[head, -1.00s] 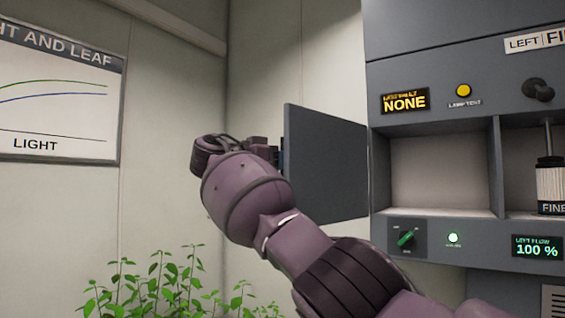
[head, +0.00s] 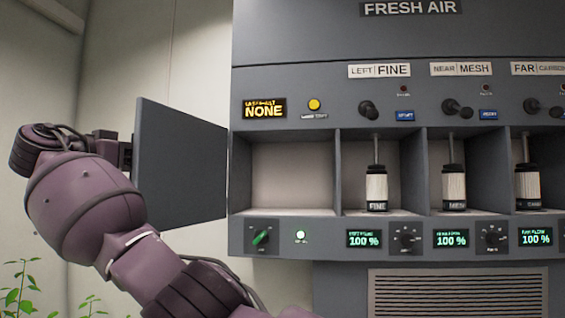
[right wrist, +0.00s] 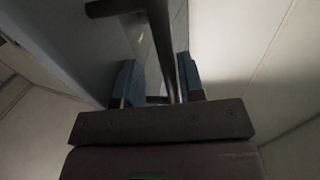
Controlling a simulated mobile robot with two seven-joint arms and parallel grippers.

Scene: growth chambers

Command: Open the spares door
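The spares door (head: 180,160) is a plain grey panel, swung outward from the left edge of the cabinet. The leftmost bay (head: 292,175) beside it is uncovered and looks empty. My right arm reaches to the door's outer side; its gripper is mostly hidden behind the panel in the head view. In the right wrist view, the teal fingers of my right gripper (right wrist: 160,78) stand apart on either side of a dark handle bar (right wrist: 160,40). A gap shows between the bar and the left finger. My left gripper is out of view.
Bays to the right hold cartridges, one labelled FINE (head: 376,188), with knobs above them. A green switch (head: 262,237) and a lit display (head: 364,239) sit on the lower panel. A plant (head: 22,290) is at lower left, with walls behind the door.

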